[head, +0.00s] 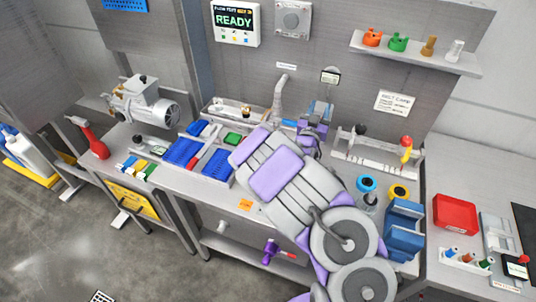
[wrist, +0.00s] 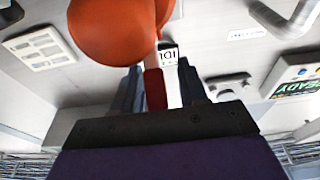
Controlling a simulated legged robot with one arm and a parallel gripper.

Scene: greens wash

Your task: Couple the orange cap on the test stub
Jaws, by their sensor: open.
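A large rounded orange part (wrist: 112,30) is close to the camera, cut off by the top edge. I cannot tell whether it is the orange cap. A dark red and white piece shows between the fingers; its contact with them is unclear. In the head view an orange fitting (head: 372,37) stands on the wall shelf. I cannot make out the test stub.
A green, a brown and a white fitting share the wall shelf (head: 415,55). A screen (head: 235,23) reads READY. Blue trays (head: 182,152) lie left of my arm. A rack (head: 378,158) and a blue ring (head: 367,183) are to the right, with a red tray (head: 455,213) beyond.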

